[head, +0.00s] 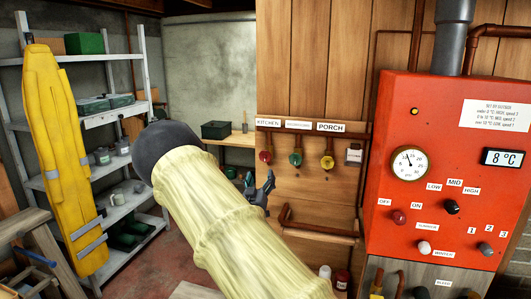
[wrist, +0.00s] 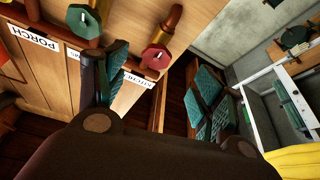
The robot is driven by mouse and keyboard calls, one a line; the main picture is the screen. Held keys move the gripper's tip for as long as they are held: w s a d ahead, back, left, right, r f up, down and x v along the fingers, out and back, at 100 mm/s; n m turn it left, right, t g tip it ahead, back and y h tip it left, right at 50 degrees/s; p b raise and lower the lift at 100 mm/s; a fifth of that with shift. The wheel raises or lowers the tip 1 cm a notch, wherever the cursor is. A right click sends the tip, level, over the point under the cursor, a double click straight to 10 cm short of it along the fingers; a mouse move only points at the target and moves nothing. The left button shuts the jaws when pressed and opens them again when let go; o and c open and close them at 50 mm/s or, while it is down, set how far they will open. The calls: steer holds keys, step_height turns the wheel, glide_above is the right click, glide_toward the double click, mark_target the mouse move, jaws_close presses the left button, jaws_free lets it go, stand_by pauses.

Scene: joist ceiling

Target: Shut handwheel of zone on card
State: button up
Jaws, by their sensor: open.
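Three handwheels sit on copper pipes on the wooden board: red (head: 265,157) under the KITCHEN label (head: 269,123), green (head: 296,160) under a middle label too small to read, and yellow (head: 327,162) under the PORCH label (head: 331,127). A small card (head: 353,156) hangs right of them; its writing is illegible. My gripper (head: 264,188) is open and empty, below the red wheel. In the wrist view, the red wheel (wrist: 156,57) shows beyond the gap between the fingers (wrist: 160,68), apart from them. The green wheel (wrist: 82,20) shows to its left.
A red control panel (head: 392,215) with gauge, knobs and an 8 °C display stands right. A copper pipe (head: 315,230) runs below the wheels. Metal shelving (head: 95,122) with a yellow suit (head: 62,150) stands left. A bench (head: 235,140) stands behind.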

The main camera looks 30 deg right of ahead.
mark_target(265, 157)
steer(key=p+x, duration=0.2)
steer(key=x, duration=0.3)
steer(key=r+p+x, duration=0.1)
steer(key=p+x, duration=0.1)
steer(key=x, duration=0.4)
steer(key=shift+r+p, duration=0.15)
steer(key=shift+p, duration=0.2)
steer(key=c, duration=1)
